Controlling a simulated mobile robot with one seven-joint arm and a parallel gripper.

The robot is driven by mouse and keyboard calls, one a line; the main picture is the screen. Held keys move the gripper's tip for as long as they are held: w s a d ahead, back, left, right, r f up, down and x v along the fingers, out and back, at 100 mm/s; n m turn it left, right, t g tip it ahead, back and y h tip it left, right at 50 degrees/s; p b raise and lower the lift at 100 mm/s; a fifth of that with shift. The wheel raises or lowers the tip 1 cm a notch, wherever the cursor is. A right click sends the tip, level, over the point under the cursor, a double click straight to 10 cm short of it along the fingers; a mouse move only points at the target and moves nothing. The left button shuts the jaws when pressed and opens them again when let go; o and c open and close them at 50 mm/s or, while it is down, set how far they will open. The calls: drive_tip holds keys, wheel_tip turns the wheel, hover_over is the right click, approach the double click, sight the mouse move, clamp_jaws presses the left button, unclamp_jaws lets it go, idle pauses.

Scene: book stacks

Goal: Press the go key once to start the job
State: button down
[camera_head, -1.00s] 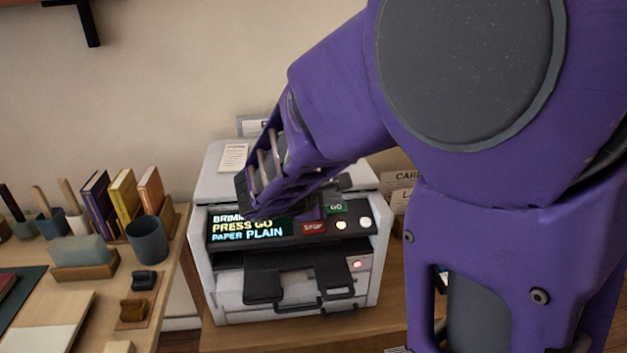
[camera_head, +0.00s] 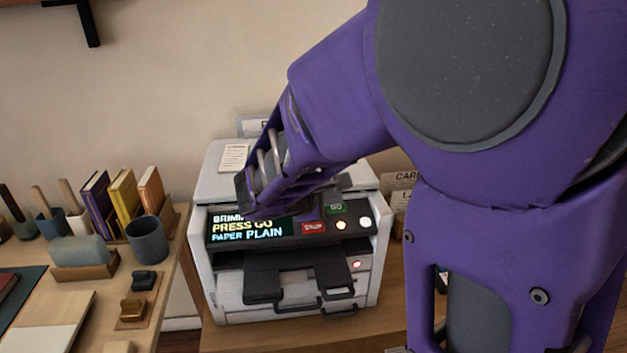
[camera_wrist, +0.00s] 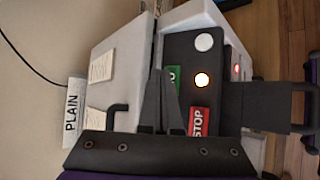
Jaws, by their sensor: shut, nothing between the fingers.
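The printer (camera_head: 207,270) stands on a wooden surface, its dark front panel lit. The green go key (camera_head: 336,208) is on the panel, above the red STOP key (camera_head: 313,227). In the wrist view the green go key (camera_wrist: 174,77) is partly hidden by my fingers, and the red STOP key (camera_wrist: 199,122) is beside them. My gripper (camera_wrist: 161,85) is shut and empty, its tips over the panel close to the go key. I cannot tell whether they touch it. The display (camera_head: 247,228) reads PRESS GO and PAPER PLAIN, its top line partly covered by my arm.
Two round pale lights (camera_head: 341,225) glow right of STOP. A black output tray (camera_head: 275,262) juts from the printer's front. A desk at left holds books (camera_head: 124,192), a dark cup (camera_head: 147,240) and stamps. A PLAIN label (camera_wrist: 72,113) shows in the wrist view.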

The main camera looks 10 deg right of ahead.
sight(335, 224)
drive_tip(key=shift+f, duration=0.2)
drive_tip(key=shift+w+f+b, duration=0.15)
drive_tip(key=shift+f+b, duration=0.1)
drive_tip(key=shift+b, duration=0.35)
drive_tip(key=shift+f, duration=0.2)
drive_tip(key=shift+r, duration=0.1)
idle(0.3)
drive_tip(key=shift+r, duration=0.55)
drive_tip(key=shift+p, duration=0.3)
wheel_tip(335, 224, up, 6)
drive_tip(key=s+p, duration=0.2)
drive_tip(key=p, duration=0.1)
drive_tip(key=shift+f, duration=0.15)
drive_tip(key=shift+s, duration=0.1)
